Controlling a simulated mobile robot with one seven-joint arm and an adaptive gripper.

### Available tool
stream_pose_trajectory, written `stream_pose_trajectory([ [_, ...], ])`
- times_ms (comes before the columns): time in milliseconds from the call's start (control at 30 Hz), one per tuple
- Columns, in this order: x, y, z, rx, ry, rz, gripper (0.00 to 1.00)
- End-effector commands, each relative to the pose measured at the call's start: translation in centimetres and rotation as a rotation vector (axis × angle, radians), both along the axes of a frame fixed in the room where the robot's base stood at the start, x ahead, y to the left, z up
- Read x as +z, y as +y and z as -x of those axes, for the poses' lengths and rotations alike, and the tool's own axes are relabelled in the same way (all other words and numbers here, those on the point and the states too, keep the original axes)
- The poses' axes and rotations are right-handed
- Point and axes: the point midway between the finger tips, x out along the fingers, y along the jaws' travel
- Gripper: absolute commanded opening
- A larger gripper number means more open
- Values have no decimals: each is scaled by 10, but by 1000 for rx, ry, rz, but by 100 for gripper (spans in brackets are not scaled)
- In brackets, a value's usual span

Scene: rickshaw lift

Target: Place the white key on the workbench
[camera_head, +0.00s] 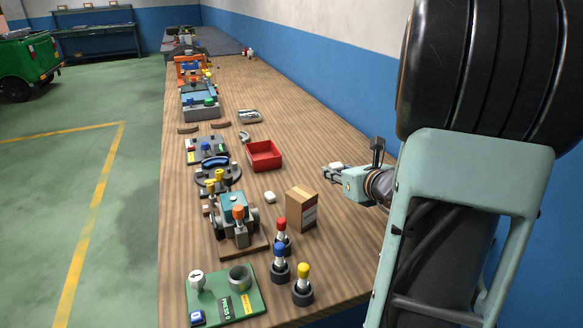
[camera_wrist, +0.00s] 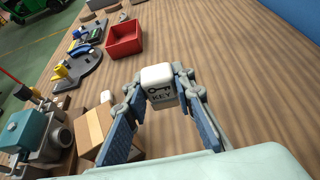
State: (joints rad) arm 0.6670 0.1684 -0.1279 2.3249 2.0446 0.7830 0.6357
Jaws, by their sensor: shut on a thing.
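The white key is a small white block with a key symbol and the word KEY, clearest in the wrist view (camera_wrist: 158,84). My gripper (camera_wrist: 157,90) is shut on it, with one finger on each side. In the head view my gripper (camera_head: 338,172) is over the right part of the workbench (camera_head: 330,135), and the white key (camera_head: 336,166) shows small at its tip. Wooden bench top shows behind and around the key. I cannot tell whether the key touches the bench or hangs just above it.
A cardboard box (camera_head: 301,209) stands near my gripper, with a small white piece (camera_head: 270,197) beside it. A red tray (camera_head: 264,156) lies farther back. Several fixtures line the left side, and bottles with coloured caps (camera_head: 281,262) stand in front. The bench's right strip is clear.

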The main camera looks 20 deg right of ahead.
Motion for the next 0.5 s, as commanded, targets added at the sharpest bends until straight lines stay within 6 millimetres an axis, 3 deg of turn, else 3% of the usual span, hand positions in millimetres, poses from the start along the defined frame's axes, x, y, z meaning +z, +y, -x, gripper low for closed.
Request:
stream_pose_trajectory([
  [233,-46,-18,-40,2,1,-1,1],
  [500,-61,-25,-56,1,-1,0,1],
])
